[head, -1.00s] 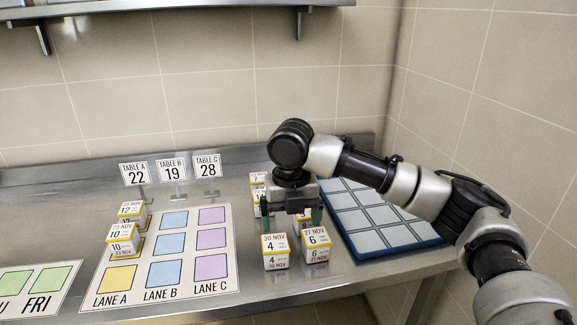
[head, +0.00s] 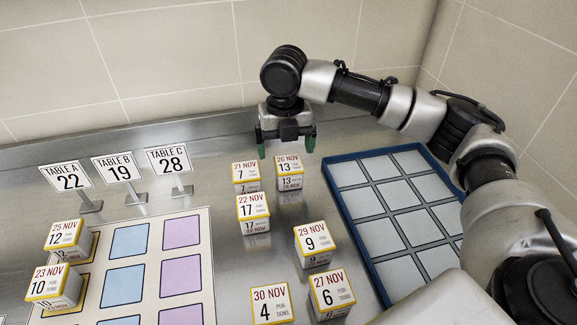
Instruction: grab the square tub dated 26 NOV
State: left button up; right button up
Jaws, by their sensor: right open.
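The square tub dated 26 NOV (head: 290,170) stands on the steel counter in the back row, with a yellow-edged white lid marked 13. The tub dated 21 NOV (head: 246,174) stands close on its left. My right gripper (head: 286,146) is open and empty, fingers pointing down, above and just behind these two tubs. Its right finger is near the far edge of the 26 NOV tub, and no contact shows. My left gripper is not in view.
Tubs 22 NOV (head: 253,210), 29 NOV (head: 314,243), 30 NOV (head: 271,304) and 27 NOV (head: 331,293) stand nearer. A blue-rimmed gridded tray (head: 352,235) is at right. A lane mat (head: 205,250) with tubs 25 NOV (head: 66,237) and 23 NOV (head: 54,284) is at left, with table signs (head: 119,167) behind.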

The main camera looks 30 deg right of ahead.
aim_at(289, 163)
jog(key=shift+s+f, duration=0.1)
jog(key=shift+f, duration=0.85)
jog(key=f, duration=0.3)
jog(key=d+f, duration=0.1)
jog(key=f, duration=0.1)
jog(key=shift+f, duration=0.35)
jog(key=shift+c, duration=0.2)
jog(key=shift+r, duration=0.1)
jog(key=c, duration=1)
jog(key=shift+c, duration=0.2)
